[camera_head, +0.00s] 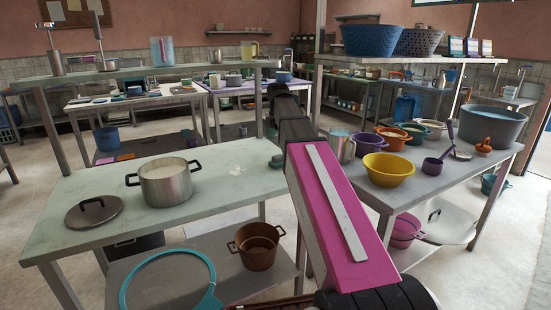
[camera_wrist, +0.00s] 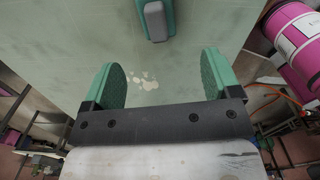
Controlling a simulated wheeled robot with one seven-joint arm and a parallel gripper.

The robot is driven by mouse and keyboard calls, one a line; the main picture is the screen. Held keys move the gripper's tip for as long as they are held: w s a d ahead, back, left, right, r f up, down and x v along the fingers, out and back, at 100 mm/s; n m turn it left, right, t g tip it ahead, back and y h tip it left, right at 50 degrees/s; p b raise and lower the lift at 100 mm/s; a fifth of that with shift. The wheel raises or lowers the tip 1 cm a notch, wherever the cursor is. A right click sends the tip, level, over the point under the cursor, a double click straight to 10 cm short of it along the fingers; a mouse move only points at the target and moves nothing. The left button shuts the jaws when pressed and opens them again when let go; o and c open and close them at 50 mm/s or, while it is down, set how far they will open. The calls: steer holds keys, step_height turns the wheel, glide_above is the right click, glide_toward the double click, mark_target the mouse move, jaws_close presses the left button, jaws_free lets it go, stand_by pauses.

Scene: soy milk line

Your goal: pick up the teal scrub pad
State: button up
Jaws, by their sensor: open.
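The teal scrub pad (camera_wrist: 154,20) has a grey grip on top and lies on the pale green table (camera_wrist: 75,30), at the top of the wrist view and partly cut off. In the head view a small teal and grey piece, likely the same pad (camera_head: 276,161), shows by the table's right edge beside my arm. My gripper (camera_wrist: 162,76) has two green fingers spread wide with nothing between them. The pad lies beyond the fingertips, roughly in line with the gap. My arm hides the gripper in the head view.
A steel pot (camera_head: 166,184) and a lid (camera_head: 93,212) stand on the same table's left part. White spill marks (camera_wrist: 145,80) lie near the pad. A right-hand table holds a yellow colander (camera_head: 388,169) and several bowls. A shelf (camera_head: 160,70) runs above the table's back.

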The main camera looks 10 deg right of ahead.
mark_target(278, 155)
steer(key=shift+w+f, duration=0.1)
steer(key=shift+f, duration=0.05)
steer(key=shift+w+d+f, duration=0.1)
steer(key=shift+w+f, duration=0.05)
steer(key=shift+f, duration=5.1)
steer(key=c, duration=1)
